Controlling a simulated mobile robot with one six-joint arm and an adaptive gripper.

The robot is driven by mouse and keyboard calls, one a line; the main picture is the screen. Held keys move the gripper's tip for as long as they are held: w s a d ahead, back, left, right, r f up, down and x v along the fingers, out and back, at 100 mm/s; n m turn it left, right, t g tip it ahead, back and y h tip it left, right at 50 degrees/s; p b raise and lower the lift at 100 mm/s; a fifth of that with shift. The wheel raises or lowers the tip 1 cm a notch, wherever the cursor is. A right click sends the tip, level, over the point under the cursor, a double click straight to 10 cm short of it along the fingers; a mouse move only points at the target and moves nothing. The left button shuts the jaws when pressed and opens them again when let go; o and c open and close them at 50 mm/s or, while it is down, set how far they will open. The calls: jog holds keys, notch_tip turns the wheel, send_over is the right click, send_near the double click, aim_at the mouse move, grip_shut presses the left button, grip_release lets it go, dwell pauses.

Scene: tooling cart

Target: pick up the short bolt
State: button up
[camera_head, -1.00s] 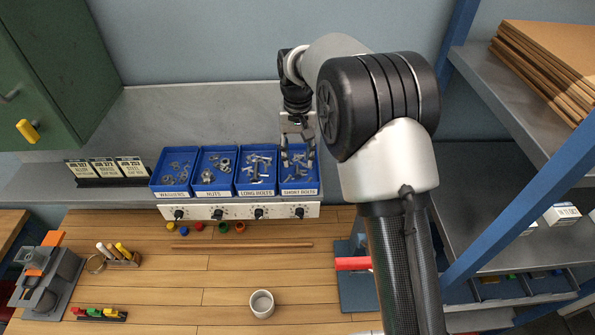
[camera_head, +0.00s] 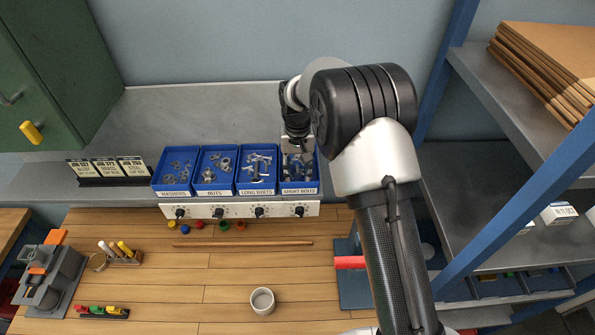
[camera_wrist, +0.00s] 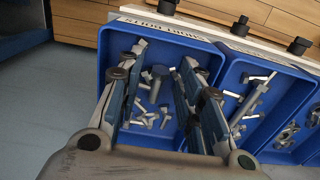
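The short bolts lie loose in the blue bin labelled SHORT BOLTS (camera_head: 300,191), the rightmost of the row. In the wrist view my gripper (camera_wrist: 163,58) is open, with its fingers spread over this bin and reaching down toward its inside. A short bolt with a dark head (camera_wrist: 158,84) shows between the fingers. Several more bolts (camera_wrist: 148,119) lie on the bin floor below it. No bolt is seen held. In the head view my gripper (camera_head: 297,156) is at the bin, partly hidden by my wrist. Whether the fingers touch any bolt I cannot tell.
The long bolts bin (camera_head: 257,191) adjoins on the left, then the nuts bin (camera_head: 214,192) and the washers bin (camera_head: 173,192). A white strip with black knobs (camera_head: 240,210) runs along the front. A metal shelf (camera_head: 480,195) with a blue post stands right.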

grip_shut()
dwell(0.4)
